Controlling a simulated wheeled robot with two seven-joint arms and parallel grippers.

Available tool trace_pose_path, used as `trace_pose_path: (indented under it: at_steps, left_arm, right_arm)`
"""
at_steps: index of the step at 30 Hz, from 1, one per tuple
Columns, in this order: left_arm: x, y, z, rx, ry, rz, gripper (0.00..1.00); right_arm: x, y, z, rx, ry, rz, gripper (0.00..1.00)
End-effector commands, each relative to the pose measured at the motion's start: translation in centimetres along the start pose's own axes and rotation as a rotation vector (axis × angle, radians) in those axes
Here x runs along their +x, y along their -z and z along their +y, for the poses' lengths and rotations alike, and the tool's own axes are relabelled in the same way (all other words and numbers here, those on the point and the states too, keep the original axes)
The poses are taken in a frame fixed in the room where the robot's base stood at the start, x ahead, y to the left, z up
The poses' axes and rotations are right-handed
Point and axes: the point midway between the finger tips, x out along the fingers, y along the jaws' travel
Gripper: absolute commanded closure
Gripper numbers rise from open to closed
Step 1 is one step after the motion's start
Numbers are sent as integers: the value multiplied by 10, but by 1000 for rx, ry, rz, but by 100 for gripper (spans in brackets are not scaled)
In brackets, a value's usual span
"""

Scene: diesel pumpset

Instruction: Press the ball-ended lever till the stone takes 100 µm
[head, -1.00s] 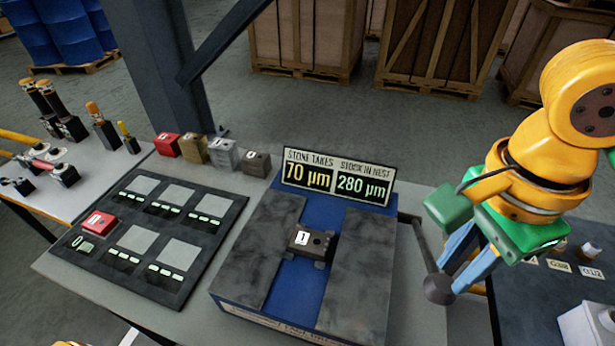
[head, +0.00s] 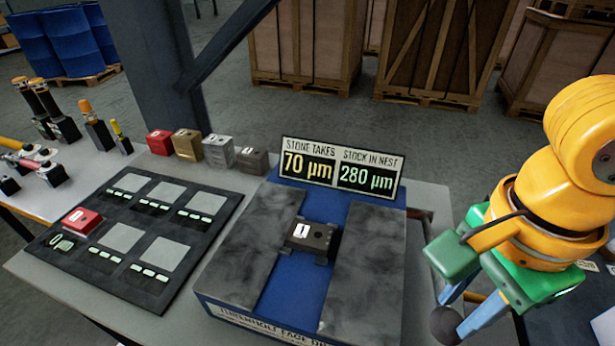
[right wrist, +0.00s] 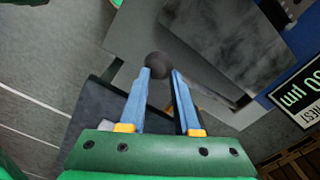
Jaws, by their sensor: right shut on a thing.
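The lever's dark ball end (head: 446,324) is at the right of the grinding fixture (head: 365,265), low in the head view. My right gripper (head: 462,318) is shut on it; in the right wrist view the ball (right wrist: 158,65) sits at the two blue fingertips (right wrist: 160,74). Much of the lever's rod is hidden in the head view. The display (head: 340,168) reads "STONE TAKES 70 µm" and "STOCK IN NEST 280 µm". A dark block marked 1 (head: 309,237) sits in the nest between two grey stone slabs. My left gripper is out of view.
A dark panel (head: 70,262) with several light pads lies left of the fixture, with a red block (head: 81,221) on it. Several small blocks (head: 188,145) line the table's back edge. A post (head: 160,70) stands behind; crates and blue barrels are farther back.

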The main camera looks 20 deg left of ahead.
Motion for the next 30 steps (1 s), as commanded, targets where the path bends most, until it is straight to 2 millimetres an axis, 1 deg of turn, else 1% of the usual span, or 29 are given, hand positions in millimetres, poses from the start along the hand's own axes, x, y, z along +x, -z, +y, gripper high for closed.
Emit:
trace_pose_path:
  at_steps: [1,4,14,17,29,30]
  left_arm:
    - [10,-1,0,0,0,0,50]
    - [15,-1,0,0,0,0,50]
    - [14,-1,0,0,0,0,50]
    - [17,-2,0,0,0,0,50]
    - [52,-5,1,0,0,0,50]
    - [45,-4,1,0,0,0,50]
  right_arm:
    - [9,-1,1,0,2,0,75]
    - [14,-2,4,1,2,0,75]
    - [13,-3,5,0,1,0,75]
    - [16,-3,6,0,1,0,75]
    - [52,-7,11,0,1,0,75]
    - [45,-7,11,0,2,0,75]
